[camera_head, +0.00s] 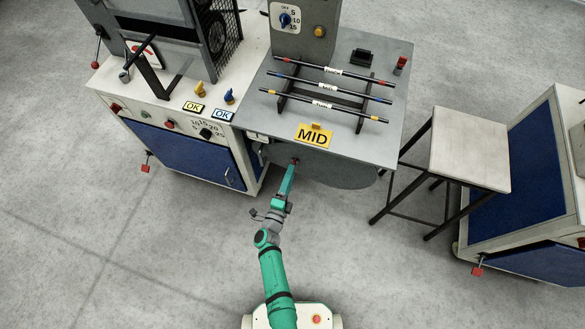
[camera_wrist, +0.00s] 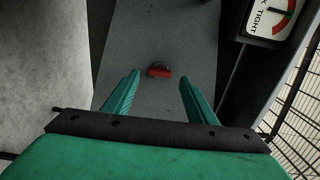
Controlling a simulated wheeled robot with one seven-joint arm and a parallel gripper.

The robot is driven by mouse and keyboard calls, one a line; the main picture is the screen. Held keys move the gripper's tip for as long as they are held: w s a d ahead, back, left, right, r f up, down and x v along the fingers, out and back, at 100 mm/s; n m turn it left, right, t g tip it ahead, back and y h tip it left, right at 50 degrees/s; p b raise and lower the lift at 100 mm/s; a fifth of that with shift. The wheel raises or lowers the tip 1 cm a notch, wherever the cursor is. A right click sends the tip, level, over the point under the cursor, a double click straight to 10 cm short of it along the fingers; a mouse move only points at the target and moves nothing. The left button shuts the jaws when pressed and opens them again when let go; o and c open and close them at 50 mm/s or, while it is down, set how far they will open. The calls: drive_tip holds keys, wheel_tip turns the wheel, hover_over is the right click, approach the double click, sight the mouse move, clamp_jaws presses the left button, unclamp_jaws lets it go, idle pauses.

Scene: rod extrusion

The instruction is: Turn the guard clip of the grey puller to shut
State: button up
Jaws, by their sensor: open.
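A small red piece with a dark rounded part behind it (camera_wrist: 160,71) sits on a grey surface in the wrist view. I take it for the guard clip; whether it is turned to shut I cannot tell. My gripper (camera_wrist: 158,80) is open, its two green fingers apart on either side of the red piece, with nothing held. I cannot tell how far short of it the fingertips are. In the head view my gripper (camera_head: 293,165) is at the front of the grey bench (camera_head: 350,165), below the yellow MID sign (camera_head: 314,136). The fingertips are too small to judge there.
A dial marked TIGHT (camera_wrist: 272,18) and a wire mesh (camera_wrist: 298,115) are at right in the wrist view. Rods (camera_head: 330,88) lie on a rack on the bench. A stool (camera_head: 468,150) stands to its right. Floor (camera_head: 130,255) at lower left is clear.

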sight(294, 163)
drive_tip(key=shift+x, duration=1.8)
drive_tip(key=shift+c, duration=0.7)
drive_tip(key=c, duration=0.9)
drive_tip(key=shift+c, duration=0.2)
drive_tip(key=shift+f+n, duration=0.1)
drive_tip(key=shift+n, duration=8.9)
